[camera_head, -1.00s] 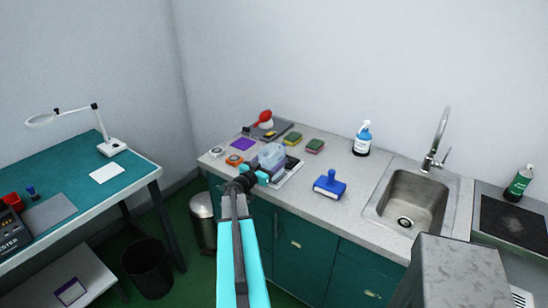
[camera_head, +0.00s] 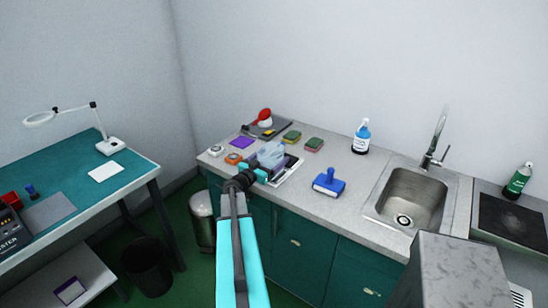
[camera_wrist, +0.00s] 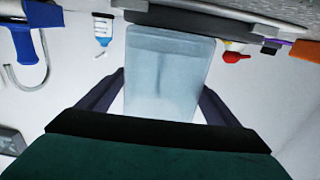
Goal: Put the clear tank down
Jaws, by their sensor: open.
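The clear tank (camera_head: 271,153) is a see-through, pale blue box near the back left of the counter, at a white tray-like item (camera_head: 288,175). In the wrist view, which looks upside down, the tank (camera_wrist: 165,75) stands between my gripper's two dark fingers. My gripper (camera_head: 268,165) is open around it, with a gap visible beside the tank. The tank's underside contact is partly hidden by my gripper in the head view.
A blue-handled stamp-like tool (camera_head: 329,182), a bottle (camera_head: 361,137) and the sink (camera_head: 408,198) are to the right. Bare counter (camera_head: 340,160) lies between.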

